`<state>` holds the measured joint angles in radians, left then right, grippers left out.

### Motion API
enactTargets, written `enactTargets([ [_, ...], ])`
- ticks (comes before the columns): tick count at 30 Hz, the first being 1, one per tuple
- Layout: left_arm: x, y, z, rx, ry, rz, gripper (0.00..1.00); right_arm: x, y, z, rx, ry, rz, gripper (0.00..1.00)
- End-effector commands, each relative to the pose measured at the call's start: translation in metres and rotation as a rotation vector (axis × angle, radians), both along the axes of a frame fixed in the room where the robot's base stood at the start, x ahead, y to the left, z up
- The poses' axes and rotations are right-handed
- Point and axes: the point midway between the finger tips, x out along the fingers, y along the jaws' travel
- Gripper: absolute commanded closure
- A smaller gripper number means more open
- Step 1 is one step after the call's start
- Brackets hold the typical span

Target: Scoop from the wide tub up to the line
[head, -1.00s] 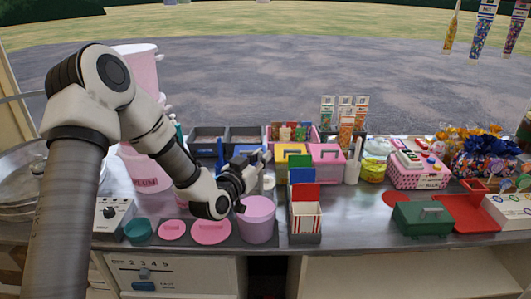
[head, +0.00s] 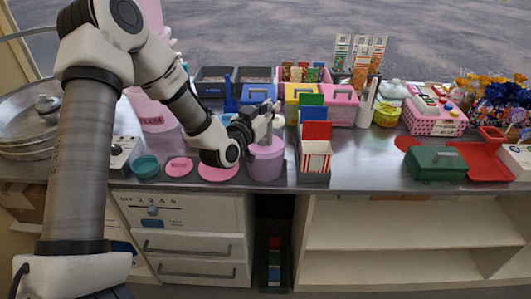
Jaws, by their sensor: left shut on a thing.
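A lilac-pink tub (head: 265,166) stands on the metal counter, just left of the striped paper bags (head: 315,158). It looks like the wide tub, but its inside and fill are hidden from here. My left gripper (head: 265,122) is above the tub's rim, its wrist covering the tub's upper left. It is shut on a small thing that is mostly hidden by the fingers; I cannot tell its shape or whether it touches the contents. No fill line can be made out. My right gripper is not in view.
Two pink lids (head: 179,167) and a teal bowl (head: 145,166) lie left of the tub. Coloured boxes (head: 340,107) stand behind it. A green box (head: 435,163) and red tray (head: 482,163) are at the right. Bare counter (head: 370,165) lies between bags and green box.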

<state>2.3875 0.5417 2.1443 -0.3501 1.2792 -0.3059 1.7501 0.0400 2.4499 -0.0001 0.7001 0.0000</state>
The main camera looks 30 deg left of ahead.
Motion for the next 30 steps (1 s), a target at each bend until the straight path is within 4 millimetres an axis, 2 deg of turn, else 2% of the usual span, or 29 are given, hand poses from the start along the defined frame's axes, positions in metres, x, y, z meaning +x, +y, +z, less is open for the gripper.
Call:
enactTargets([
  [17,0.000,0.000,-0.032,0.000,-0.001,0.000,1.00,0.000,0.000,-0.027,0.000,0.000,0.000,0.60],
  [30,0.000,0.000,-0.028,0.000,-0.001,0.000,1.00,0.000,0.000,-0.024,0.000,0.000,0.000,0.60],
])
